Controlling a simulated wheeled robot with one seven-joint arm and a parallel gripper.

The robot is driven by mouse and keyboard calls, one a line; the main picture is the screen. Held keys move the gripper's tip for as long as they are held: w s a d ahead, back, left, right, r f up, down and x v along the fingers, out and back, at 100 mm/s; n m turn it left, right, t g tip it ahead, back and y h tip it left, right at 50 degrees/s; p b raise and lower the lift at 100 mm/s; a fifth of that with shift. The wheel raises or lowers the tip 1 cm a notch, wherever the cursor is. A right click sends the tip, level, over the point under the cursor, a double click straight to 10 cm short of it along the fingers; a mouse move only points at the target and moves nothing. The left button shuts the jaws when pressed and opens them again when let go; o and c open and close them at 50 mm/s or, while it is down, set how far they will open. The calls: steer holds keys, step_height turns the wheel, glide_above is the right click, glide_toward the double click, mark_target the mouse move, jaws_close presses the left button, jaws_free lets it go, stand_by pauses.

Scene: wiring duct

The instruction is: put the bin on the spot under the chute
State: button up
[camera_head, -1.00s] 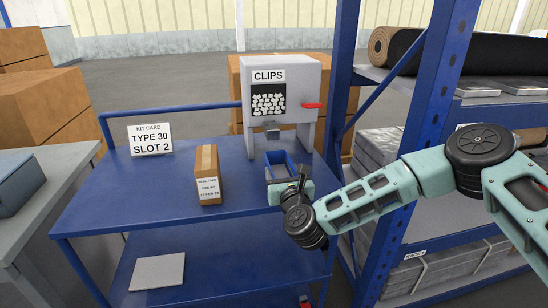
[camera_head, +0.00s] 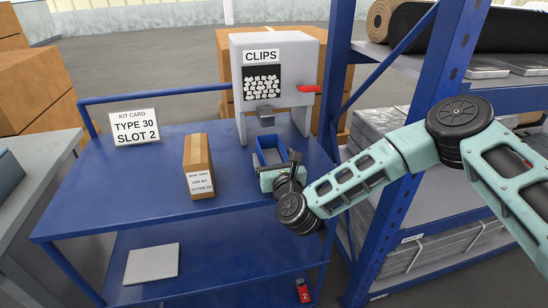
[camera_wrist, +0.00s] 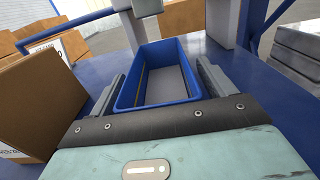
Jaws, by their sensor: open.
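The bin (camera_head: 270,150) is a small open-topped blue box that appears to stand upright on the blue bench, just in front of the clip dispenser. The dispenser's grey chute (camera_head: 266,117) hangs above and slightly behind it. No marked spot under the chute shows. My gripper (camera_head: 277,172) is at the bin's near side. In the wrist view my open gripper (camera_wrist: 160,82) has one finger on each side of the bin (camera_wrist: 128,86), with narrow gaps visible. The bin looks empty there, with a grey floor. Its near wall is partly hidden by my gripper.
The clip dispenser (camera_head: 273,60) has a red lever (camera_head: 307,89) on its right. A taped cardboard box (camera_head: 198,165) stands left of the bin, and a kit card (camera_head: 135,127) farther left. A blue rack post (camera_head: 340,90) rises close on the right.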

steer(key=b+v, duration=0.3)
steer(key=v, duration=0.9)
steer(key=s+a+n+g+y, duration=0.25)
steer(key=s+n+g, duration=0.35)
steer(key=n, duration=0.7)
steer(key=s+a+n+g+y, duration=0.2)
steer(key=s+a+n+g, duration=0.3)
steer(key=n, duration=0.7)
steer(key=s+d+r+n+g+h, duration=0.3)
steer(key=s+d+n, duration=0.4)
steer(key=d, duration=0.3)
steer(key=s+d+r+n+g+h, duration=0.3)
steer(key=s+d+r+n+h, duration=0.2)
steer(key=s+d+n, duration=0.3)
steer(key=shift+s+d+r+h, duration=0.15)
steer(key=shift+s+d+h, duration=0.3)
steer(key=shift+s+d, duration=0.65)
steer(key=shift+w+d, duration=0.15)
steer(key=shift+w, duration=0.05)
